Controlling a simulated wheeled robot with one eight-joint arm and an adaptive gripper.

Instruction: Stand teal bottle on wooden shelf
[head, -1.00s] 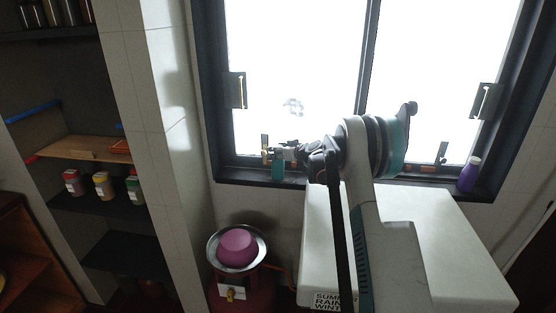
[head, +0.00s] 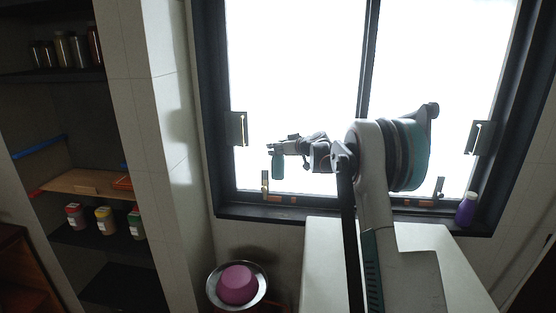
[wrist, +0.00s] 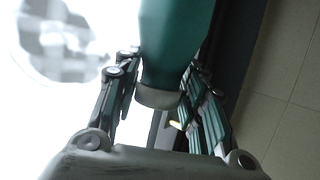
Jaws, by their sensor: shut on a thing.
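The teal bottle (head: 278,162) hangs in my gripper (head: 274,149), in front of the window and above the sill. In the wrist view the teal bottle (wrist: 176,45) lies between the two fingers of my gripper (wrist: 160,95), its pale end toward the palm. The fingers are shut on it. The wooden shelf (head: 80,182) is in the dark alcove at the left, well apart from the bottle. An orange item sits at the shelf's right end.
A white tiled wall edge (head: 158,150) stands between the window and the alcove. Several jars with coloured contents (head: 104,220) stand below the wooden shelf. A purple bottle (head: 466,210) stands on the sill at right.

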